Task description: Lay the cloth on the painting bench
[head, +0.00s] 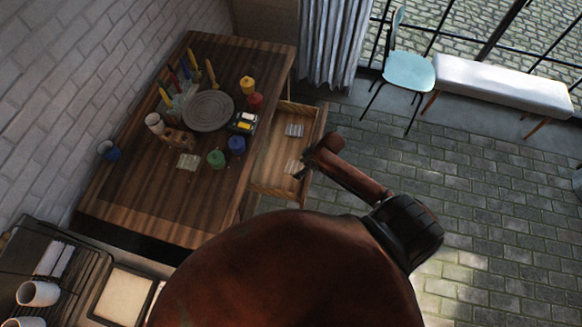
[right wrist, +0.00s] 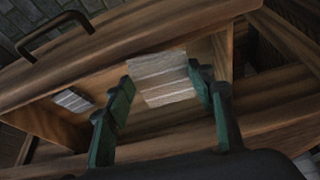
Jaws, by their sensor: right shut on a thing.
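The painting bench (head: 205,205) is a dark wooden table at the left of the head view, with an open drawer (head: 262,184) on its right side. My right gripper (head: 303,171) is at the drawer. In the right wrist view its green-padded fingers (right wrist: 163,90) stand on either side of a pale striped folded cloth (right wrist: 160,72) and are shut on it. This cloth also shows in the head view (head: 292,166), partly beside the fingers. A second pale folded piece (head: 294,130) lies farther back in the drawer. My left gripper is not in view.
On the bench are a round grey wheel (head: 208,111), coloured pots, brushes and a flat pale piece (head: 188,161). The front of the bench top is clear. A rack with white cups (head: 38,293) is at lower left.

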